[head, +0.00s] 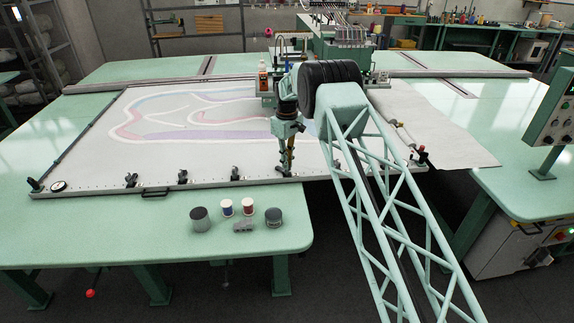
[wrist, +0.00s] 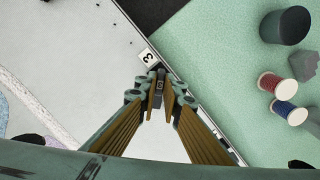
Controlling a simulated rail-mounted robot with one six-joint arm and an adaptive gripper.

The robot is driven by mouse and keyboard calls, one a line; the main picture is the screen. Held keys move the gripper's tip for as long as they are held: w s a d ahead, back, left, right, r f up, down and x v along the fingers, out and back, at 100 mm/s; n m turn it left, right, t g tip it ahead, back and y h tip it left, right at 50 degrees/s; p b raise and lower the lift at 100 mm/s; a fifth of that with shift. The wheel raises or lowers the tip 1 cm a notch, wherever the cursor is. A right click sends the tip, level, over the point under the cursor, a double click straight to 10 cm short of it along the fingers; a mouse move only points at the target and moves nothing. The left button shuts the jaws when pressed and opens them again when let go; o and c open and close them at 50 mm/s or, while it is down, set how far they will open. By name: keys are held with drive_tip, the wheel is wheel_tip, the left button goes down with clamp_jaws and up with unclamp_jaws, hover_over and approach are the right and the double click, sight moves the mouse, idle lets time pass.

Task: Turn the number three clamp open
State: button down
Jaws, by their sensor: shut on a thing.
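A white tag marked 3 (wrist: 148,57) sits on the pale frame rail, just beyond my fingertips in the wrist view. The number three clamp (wrist: 158,86) shows as a small dark lever between the fingertips, with its base mostly hidden by the fingers. My gripper (wrist: 160,95) is shut on this lever. In the head view my gripper (head: 287,170) reaches down to the front rail of the frame (head: 210,185), hiding the clamp there. The lever's exact angle cannot be told.
Other dark clamps (head: 235,174) stand along the front rail to the left. On the green table in front are a dark cup (head: 200,219), a second cup (head: 273,217), a blue spool (head: 226,208), a red spool (head: 248,207) and a grey lump (head: 243,226). White cloth fills the frame.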

drive_tip(key=n, duration=0.4)
drive_tip(key=shift+n+b, duration=0.35)
drive_tip(key=shift+n, duration=2.35)
drive_tip(key=c, duration=2.8)
unclamp_jaws()
drive_tip(key=shift+r, duration=0.2)
wheel_tip(320, 180, up, 12)
drive_tip(key=shift+f, duration=0.15)
